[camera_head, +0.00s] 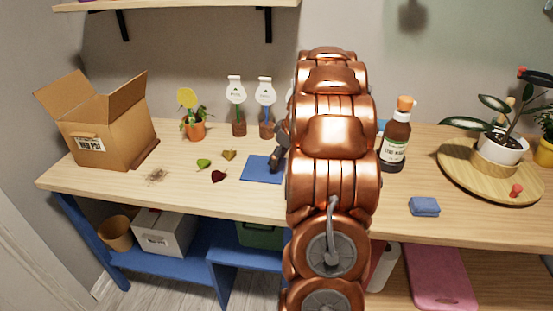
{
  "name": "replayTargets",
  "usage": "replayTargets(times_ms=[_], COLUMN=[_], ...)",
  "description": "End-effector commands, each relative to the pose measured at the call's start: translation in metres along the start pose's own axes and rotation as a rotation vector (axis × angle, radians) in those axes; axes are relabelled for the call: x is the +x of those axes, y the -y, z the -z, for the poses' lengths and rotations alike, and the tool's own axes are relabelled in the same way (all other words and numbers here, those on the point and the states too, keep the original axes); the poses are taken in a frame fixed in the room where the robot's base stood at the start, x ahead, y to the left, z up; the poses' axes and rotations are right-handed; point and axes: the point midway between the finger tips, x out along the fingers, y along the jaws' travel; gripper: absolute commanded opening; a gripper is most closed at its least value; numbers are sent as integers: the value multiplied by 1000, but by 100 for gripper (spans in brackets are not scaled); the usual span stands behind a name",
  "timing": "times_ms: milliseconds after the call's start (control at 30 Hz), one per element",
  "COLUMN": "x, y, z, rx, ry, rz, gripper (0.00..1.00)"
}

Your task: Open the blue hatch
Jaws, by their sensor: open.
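A flat blue square (258,170) lies on the wooden tabletop left of my arm; I cannot tell whether it is the hatch or a mat. No clear blue hatch with a handle or hinge shows. My arm hides the middle of the table and part of the square's right side. My gripper (280,148) shows as a dark piece at the arm's left edge, by the square's upper right. It is open, with nothing visible in it; most of it is hidden behind the arm. A small bit of blue (382,125) shows behind the brown bottle, mostly hidden.
Bins stand below.

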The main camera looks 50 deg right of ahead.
Motion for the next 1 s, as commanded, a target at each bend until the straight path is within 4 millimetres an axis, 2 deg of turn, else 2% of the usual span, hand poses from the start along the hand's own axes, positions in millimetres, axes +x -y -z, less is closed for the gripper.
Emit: replayTargets(times_ms=[200,500,1000], x=[16,18,18], y=[1,0,0], z=[0,0,0], rx=[-2,-1,0], ry=[1,0,0], rz=[2,1,1], gripper=[53,53,1])
